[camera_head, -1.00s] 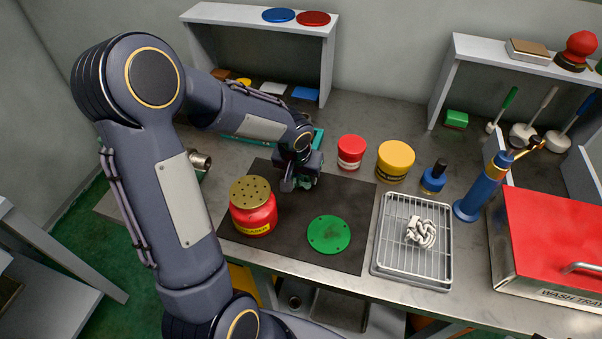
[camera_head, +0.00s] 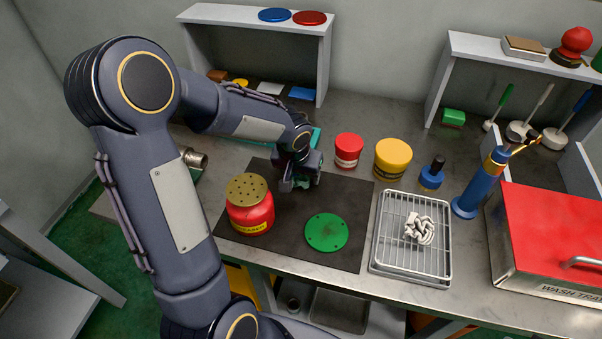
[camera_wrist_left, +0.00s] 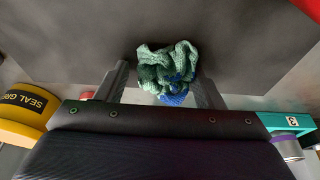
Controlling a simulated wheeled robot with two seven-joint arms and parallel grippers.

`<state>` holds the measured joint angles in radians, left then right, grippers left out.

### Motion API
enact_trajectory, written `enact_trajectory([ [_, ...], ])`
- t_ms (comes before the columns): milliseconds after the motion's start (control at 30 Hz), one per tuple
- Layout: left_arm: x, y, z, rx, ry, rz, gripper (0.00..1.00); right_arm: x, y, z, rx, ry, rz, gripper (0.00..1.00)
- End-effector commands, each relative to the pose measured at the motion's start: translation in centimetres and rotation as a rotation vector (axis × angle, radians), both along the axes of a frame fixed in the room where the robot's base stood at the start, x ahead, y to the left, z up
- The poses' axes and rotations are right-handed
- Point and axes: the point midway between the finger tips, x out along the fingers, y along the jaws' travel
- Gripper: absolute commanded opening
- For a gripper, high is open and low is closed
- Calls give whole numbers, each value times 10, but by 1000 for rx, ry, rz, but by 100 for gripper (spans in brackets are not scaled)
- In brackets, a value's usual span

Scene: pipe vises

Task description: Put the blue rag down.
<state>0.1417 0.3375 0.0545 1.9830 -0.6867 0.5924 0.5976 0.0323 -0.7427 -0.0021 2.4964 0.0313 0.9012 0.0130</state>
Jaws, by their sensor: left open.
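A crumpled cloth, mostly green (camera_wrist_left: 165,66) with a blue part (camera_wrist_left: 176,94) at its lower edge, lies on the dark mat (camera_head: 275,250) in the left wrist view. I cannot tell whether the blue part is a separate rag. My left gripper (camera_wrist_left: 162,80) is open, low over the mat, with its fingers on either side of the cloth. In the head view my left gripper (camera_head: 303,182) hides most of the cloth; only a small greenish bit shows. My right gripper is not in view.
On the mat stand a red can with a perforated brass lid (camera_head: 249,205) and a flat green disc (camera_head: 326,232). Behind are a red jar (camera_head: 348,151) and a yellow tub (camera_head: 393,158). A wire rack (camera_head: 386,240) holds a whitish crumpled rag (camera_head: 419,229).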

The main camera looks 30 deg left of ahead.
Motion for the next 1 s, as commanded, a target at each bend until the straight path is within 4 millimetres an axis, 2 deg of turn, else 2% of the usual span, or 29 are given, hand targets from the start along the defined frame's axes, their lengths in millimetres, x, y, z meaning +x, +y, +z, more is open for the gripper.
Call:
enact_trajectory([
  [33, -9, 5, -14, 5, 35, 8, 72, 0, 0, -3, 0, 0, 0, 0],
  [167, -9, 5, -11, 5, 36, 8, 72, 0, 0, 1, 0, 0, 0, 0],
  [267, -9, 5, -1, 5, 37, 9, 72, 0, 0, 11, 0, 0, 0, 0],
  [300, -9, 5, 4, 5, 38, 9, 72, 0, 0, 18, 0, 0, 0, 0],
  [367, -11, 5, 11, 7, 31, 11, 72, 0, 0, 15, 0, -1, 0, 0],
  [700, -28, -1, 89, 4, 18, 5, 72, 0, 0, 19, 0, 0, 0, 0],
  [800, -32, -2, 105, 3, 17, 6, 72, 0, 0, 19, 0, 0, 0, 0],
  [1000, -39, -3, 121, 0, 15, 4, 72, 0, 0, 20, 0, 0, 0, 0],
])
